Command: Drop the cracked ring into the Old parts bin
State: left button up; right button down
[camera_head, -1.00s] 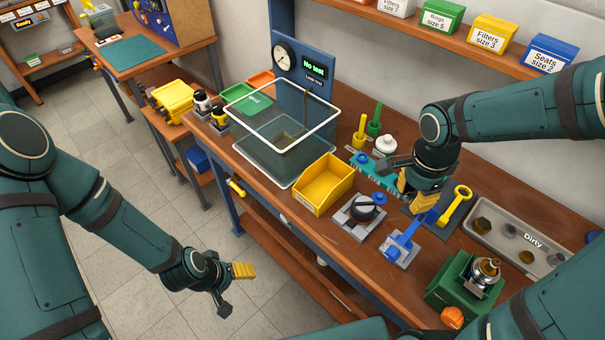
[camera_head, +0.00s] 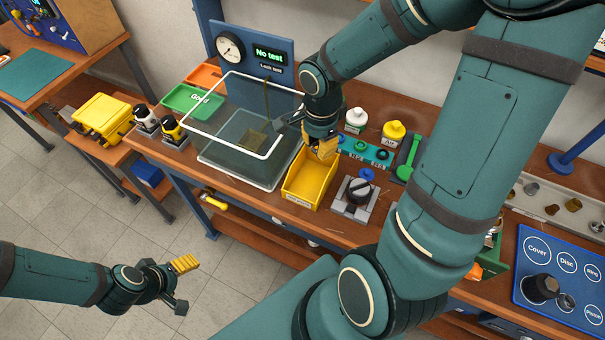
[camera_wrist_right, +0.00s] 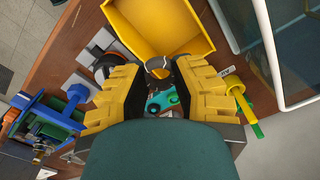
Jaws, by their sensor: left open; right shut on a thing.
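My right gripper (camera_head: 324,151) is over the back part of the yellow bin (camera_head: 304,192), whose front label is too small to read. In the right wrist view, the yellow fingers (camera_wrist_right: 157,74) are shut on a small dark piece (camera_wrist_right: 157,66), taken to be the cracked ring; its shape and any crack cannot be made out. The yellow bin (camera_wrist_right: 165,20) lies just ahead of the fingertips there, and its visible floor is empty. My left gripper (camera_head: 186,284) is open and empty over the floor, away from the bench.
A clear open tank (camera_head: 245,160) stands left of the bin. A knobbed grey fixture (camera_head: 357,197) stands to its right. Behind are a teal rack (camera_head: 365,153) and white and yellow bottles. A green "Good" tray (camera_head: 194,103) lies at the left. My right arm hides part of the bench.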

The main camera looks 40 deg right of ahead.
jog(key=shift+s+f+b, duration=0.1)
jog(key=shift+f+b, duration=1.8)
jog(key=shift+f, duration=1.1)
jog(key=c, duration=0.8)
grip_release()
jog(key=shift+o, duration=0.2)
jog(key=shift+r, duration=0.1)
notch_tip(320, 180, up, 12)
